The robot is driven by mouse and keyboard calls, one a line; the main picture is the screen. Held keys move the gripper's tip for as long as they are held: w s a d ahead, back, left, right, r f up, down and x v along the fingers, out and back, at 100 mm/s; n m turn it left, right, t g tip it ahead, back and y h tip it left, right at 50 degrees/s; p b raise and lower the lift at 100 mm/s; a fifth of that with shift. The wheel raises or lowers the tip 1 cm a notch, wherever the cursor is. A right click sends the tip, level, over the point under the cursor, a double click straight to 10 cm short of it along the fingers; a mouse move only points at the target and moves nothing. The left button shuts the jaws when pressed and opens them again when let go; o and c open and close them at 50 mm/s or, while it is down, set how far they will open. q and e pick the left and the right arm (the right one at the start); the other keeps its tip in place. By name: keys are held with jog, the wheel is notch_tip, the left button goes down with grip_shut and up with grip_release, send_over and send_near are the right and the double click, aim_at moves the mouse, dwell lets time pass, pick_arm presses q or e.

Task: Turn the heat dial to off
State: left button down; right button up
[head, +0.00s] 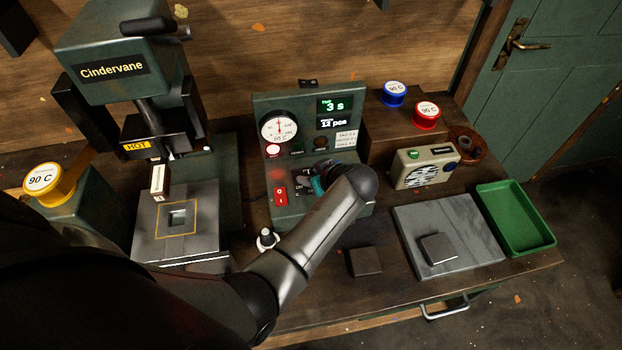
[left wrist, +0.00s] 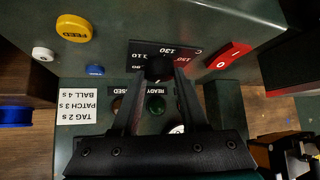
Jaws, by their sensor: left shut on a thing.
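The control box (head: 265,110) stands on the bench, with a round temperature gauge (head: 279,128) and small displays on its upper face. The black heat dial (left wrist: 159,66) shows in the left wrist view beside a scale with 110, 130 and 150. My left gripper (left wrist: 160,78) is shut on the dial, one finger on each side. In the head view my left gripper (head: 322,181) is at the box's lower panel and hides the dial. Which mark the dial points at is hard to tell. My right gripper is not in view.
A red switch (head: 281,195) is left of the dial; it also shows in the left wrist view (left wrist: 228,60). A yellow FEED button (left wrist: 77,27) is on the box. The press (head: 107,70) marked HOT stands left. A grey slab (head: 470,225) and green tray (head: 545,236) lie right.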

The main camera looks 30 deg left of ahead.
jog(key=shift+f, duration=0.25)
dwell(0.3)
pick_arm(q)
jog(key=shift+c, duration=2.2)
grip_release()
